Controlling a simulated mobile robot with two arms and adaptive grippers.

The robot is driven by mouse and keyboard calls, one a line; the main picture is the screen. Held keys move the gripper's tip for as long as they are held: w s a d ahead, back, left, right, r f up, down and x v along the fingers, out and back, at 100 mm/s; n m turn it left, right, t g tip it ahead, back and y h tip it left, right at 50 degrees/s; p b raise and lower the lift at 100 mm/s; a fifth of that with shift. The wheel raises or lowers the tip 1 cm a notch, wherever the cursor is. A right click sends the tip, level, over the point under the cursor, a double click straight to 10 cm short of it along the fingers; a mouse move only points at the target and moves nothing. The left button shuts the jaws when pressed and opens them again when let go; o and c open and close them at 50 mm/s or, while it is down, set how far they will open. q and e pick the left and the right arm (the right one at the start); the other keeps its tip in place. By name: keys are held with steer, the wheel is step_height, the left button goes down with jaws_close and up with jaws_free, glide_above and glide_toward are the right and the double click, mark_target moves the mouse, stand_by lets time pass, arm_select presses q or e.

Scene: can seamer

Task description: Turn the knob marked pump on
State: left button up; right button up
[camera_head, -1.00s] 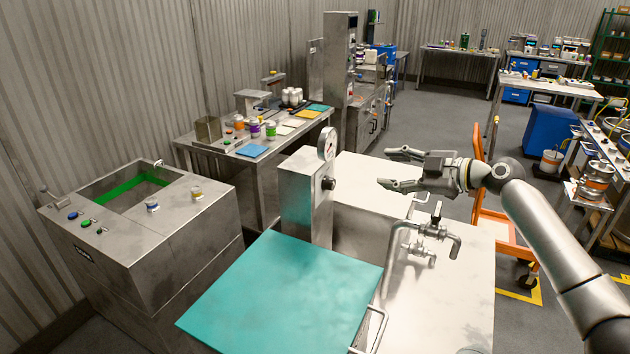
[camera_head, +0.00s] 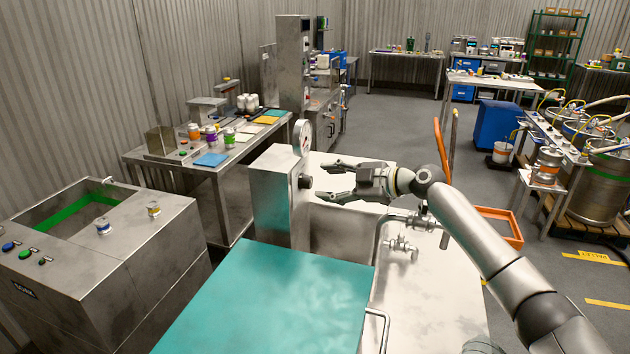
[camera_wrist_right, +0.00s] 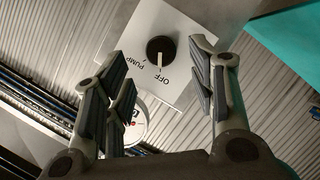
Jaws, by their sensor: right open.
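The pump knob (camera_head: 305,182) is a small black knob on the side of the grey metal box with the gauge. In the right wrist view the knob (camera_wrist_right: 160,47) sits on a pale plate (camera_wrist_right: 185,85) lettered PUMP and OFF. Its white pointer line is toward the OFF lettering. My right gripper (camera_head: 323,178) is open and empty, just right of the knob, with its fingers facing it. In the wrist view the knob appears between the spread fingers, apart from them. My left gripper is not in view.
A round gauge (camera_head: 302,138) stands on top of the box. A teal lid (camera_head: 265,300) lies in front. A pipe with valves (camera_head: 402,245) is below my right forearm. A metal tank (camera_head: 105,255) and a bench (camera_head: 215,160) are at left.

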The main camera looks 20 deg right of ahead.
mark_target(311, 183)
steer(key=shift+p+x, duration=0.65)
steer(key=shift+x, duration=1.5)
steer(key=c, duration=1)
